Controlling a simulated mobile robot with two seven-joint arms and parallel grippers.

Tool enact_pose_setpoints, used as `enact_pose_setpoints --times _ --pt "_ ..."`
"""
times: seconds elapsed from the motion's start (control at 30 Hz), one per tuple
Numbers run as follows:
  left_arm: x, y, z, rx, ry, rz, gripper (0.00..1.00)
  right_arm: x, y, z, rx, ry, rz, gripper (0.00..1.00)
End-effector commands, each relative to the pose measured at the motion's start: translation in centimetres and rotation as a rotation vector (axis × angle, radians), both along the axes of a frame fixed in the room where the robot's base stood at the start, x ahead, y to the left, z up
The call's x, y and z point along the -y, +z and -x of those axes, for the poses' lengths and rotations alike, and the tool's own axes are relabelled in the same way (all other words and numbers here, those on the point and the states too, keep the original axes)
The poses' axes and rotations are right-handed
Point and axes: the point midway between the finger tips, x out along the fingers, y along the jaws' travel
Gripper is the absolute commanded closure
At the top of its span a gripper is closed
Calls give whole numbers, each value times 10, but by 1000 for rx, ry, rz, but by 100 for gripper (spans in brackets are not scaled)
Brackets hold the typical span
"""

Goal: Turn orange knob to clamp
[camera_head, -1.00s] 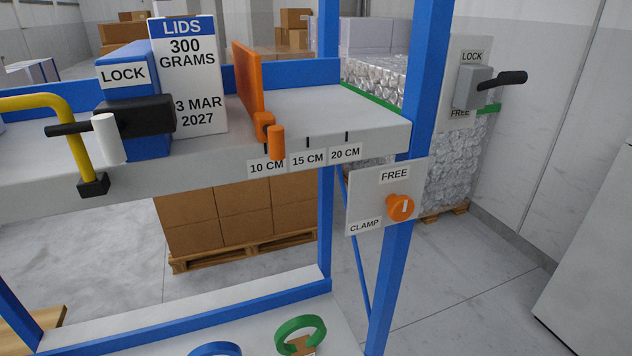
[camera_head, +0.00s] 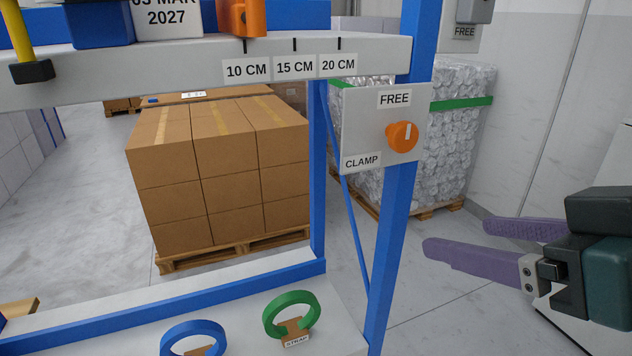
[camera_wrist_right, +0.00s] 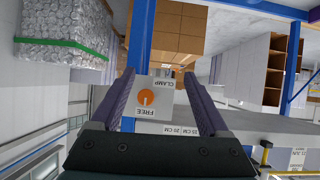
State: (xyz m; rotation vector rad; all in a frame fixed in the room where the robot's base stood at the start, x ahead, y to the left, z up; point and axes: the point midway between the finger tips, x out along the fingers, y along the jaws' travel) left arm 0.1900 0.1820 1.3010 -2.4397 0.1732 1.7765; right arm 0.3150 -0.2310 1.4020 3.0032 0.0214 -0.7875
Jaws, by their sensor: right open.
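The orange knob (camera_head: 402,136) is mounted on a white panel (camera_head: 360,122) fixed to the blue post. The panel reads FREE at the top and CLAMP at the lower left. The white mark on the knob points up, toward FREE. In the right wrist view the knob (camera_wrist_right: 146,97) and its panel (camera_wrist_right: 152,84) appear upside down, between the fingers and beyond them. My right gripper (camera_head: 470,238) is open and empty, to the right of and below the knob, apart from it. My left gripper is not in view.
The blue post (camera_head: 396,210) carries the panel. A shelf (camera_head: 120,82) with 10, 15 and 20 CM labels runs left of it. Below are a green ring (camera_head: 272,322) and a blue ring (camera_head: 165,342). Stacked cartons (camera_head: 220,165) stand behind.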

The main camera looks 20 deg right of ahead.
Motion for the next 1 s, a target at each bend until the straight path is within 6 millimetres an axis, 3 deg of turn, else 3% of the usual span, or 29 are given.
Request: enact_pose_setpoints --times 0.03,0.13,0.27,0.47,1.0 --pt "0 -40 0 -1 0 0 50 7 -16 -11 112 -2 -7 21" --pt "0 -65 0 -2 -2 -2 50 16 1 -25 307 1 -24 21" --pt "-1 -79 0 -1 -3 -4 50 22 22 -30 463 14 -40 21" --pt "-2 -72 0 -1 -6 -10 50 23 38 -40 519 19 -48 21" --pt "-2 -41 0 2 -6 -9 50 20 37 -121 514 19 -46 21"
